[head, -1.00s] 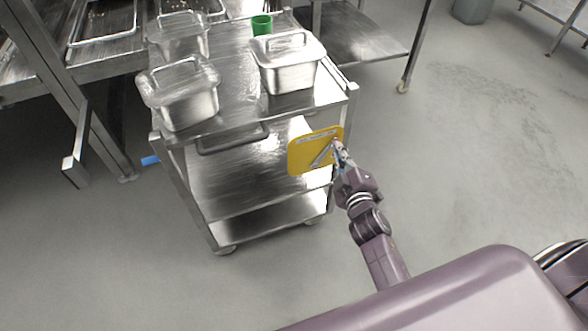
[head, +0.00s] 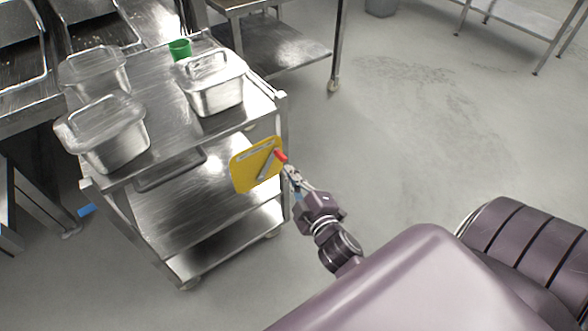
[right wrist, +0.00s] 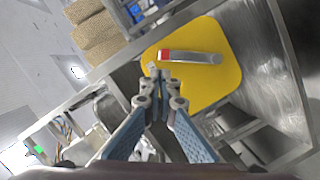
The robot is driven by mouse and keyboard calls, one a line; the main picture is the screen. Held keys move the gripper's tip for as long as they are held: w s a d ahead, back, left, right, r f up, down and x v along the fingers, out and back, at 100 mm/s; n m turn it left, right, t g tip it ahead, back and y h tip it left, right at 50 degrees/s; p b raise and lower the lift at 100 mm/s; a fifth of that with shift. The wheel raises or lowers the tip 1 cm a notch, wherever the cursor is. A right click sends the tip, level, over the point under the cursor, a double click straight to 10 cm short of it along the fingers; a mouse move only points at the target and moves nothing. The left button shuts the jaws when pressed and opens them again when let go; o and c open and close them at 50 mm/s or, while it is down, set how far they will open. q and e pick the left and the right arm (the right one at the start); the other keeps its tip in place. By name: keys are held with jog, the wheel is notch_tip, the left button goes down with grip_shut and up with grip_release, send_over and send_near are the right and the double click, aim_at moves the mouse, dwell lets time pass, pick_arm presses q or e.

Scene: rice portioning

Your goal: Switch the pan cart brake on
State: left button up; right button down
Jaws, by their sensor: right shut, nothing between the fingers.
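The steel pan cart (head: 160,222) stands left of centre in the head view. A yellow plate (head: 243,178) on its near right corner carries the brake lever, a grey bar (head: 266,168) with a red tip (head: 281,156), slanting up to the right. In the right wrist view the lever (right wrist: 200,57) lies across the yellow plate (right wrist: 222,84), red end toward my fingers. My right gripper (head: 288,170) is shut and empty, its fingertips (right wrist: 154,70) close beside the red end. I cannot tell whether they touch. My left gripper is not in view.
Lidded steel pans (head: 105,150) and a green cup (head: 180,50) stand on the cart top. A steel table (head: 20,125) is to the left and another (head: 290,55) behind. The floor (head: 420,130) right of the cart is clear.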

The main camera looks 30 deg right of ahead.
jog(key=shift+v, duration=2.8)
jog(key=shift+w+a, duration=0.1)
jog(key=shift+a, duration=0.1)
